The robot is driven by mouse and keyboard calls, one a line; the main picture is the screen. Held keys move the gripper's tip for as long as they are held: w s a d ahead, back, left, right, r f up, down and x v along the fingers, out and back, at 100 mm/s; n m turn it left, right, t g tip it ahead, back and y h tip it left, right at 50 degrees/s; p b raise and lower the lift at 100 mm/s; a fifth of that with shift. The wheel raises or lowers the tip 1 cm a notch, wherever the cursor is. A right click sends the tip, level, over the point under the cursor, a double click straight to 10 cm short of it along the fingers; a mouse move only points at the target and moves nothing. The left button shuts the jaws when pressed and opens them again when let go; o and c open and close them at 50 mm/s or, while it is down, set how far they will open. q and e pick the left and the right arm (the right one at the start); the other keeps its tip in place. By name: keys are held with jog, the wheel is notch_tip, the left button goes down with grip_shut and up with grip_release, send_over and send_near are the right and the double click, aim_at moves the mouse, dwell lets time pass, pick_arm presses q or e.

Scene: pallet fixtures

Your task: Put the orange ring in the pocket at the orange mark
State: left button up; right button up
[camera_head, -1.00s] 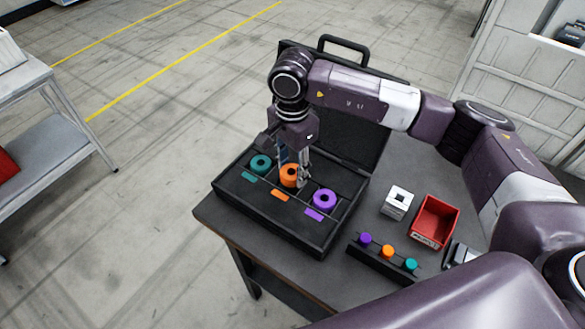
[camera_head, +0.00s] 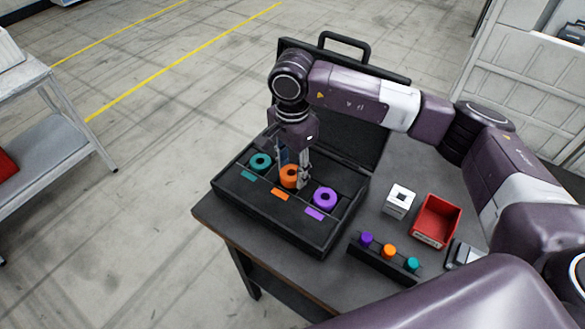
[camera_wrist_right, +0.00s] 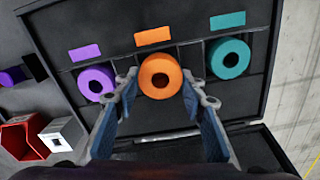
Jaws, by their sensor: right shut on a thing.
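The orange ring (camera_head: 289,179) is in the middle pocket of the open black case (camera_head: 300,230), in line with the orange mark (camera_head: 280,194). My right gripper (camera_head: 292,172) reaches down from above and is shut on the ring. In the right wrist view the fingertips (camera_wrist_right: 160,83) sit on either side of the orange ring (camera_wrist_right: 160,64), with the orange mark (camera_wrist_right: 154,36) beyond it. Whether the ring rests fully on the pocket floor cannot be told. My left gripper is not in view.
A teal ring (camera_head: 260,163) and a purple ring (camera_head: 324,198) sit in the neighbouring pockets. A white block (camera_head: 398,200), a red bin (camera_head: 437,220) and a black rack (camera_head: 383,262) with coloured pegs stand to the right on the table. The case lid stands open behind.

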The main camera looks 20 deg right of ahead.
jog(key=shift+f+b, duration=0.4)
jog(key=shift+f, duration=0.05)
jog(key=o, duration=1.7)
jog(key=shift+o, duration=0.2)
jog(key=shift+r, duration=0.1)
jog(key=shift+r+p, duration=1.6)
jog(key=shift+r, duration=2.85)
